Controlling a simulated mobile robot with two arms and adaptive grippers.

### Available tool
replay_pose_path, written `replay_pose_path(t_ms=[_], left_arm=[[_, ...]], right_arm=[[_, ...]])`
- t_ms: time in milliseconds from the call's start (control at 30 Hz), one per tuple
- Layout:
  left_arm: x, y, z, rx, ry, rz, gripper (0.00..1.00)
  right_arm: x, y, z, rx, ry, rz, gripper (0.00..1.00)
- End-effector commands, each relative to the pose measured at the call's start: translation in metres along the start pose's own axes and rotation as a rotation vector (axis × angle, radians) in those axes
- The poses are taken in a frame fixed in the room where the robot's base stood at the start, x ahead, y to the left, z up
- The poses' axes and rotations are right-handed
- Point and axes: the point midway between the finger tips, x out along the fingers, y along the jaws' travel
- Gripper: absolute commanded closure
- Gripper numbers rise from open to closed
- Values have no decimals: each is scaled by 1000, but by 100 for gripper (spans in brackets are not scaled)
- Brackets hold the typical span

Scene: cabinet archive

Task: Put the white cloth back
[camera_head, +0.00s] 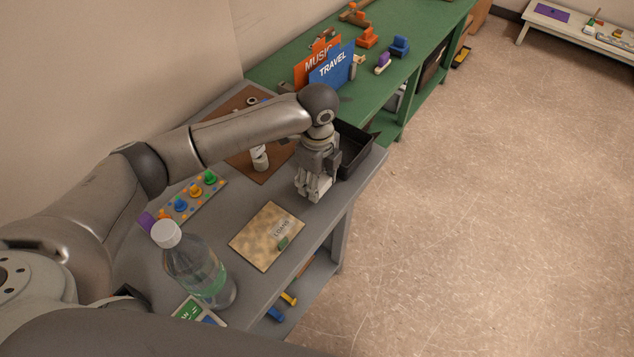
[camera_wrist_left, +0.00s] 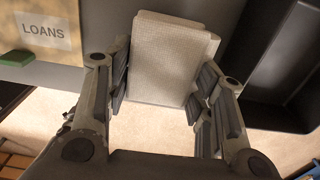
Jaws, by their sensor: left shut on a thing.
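The white cloth (camera_wrist_left: 165,62) is a flat, folded off-white pad between the fingers of my left gripper (camera_wrist_left: 163,88) in the left wrist view. The left gripper (camera_head: 313,192) is shut on it and points down near the right edge of the grey table (camera_head: 225,222) in the head view. The cloth is hard to tell from the fingers in the head view. My right gripper does not show in either view.
A black tray (camera_head: 356,152) stands just right of the gripper. A tan "LOANS" board (camera_head: 266,236) lies nearer. A clear bottle (camera_head: 196,266) stands front left, near a peg board (camera_head: 192,202). A green bench (camera_head: 408,72) with folders is behind. Floor is clear at right.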

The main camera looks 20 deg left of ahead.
Motion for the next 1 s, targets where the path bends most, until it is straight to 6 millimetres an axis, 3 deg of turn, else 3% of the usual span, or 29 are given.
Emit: replay_pose_path(t_ms=[167,533,567,700,1000], left_arm=[[17,1,0,0,0,1,73],[22,1,0,0,0,1,73],[21,1,0,1,0,1,47],[21,1,0,0,0,1,29],[21,1,0,0,0,1,29]], right_arm=[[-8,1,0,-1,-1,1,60],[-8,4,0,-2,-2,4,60],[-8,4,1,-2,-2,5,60],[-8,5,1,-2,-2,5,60],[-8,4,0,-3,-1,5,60]])
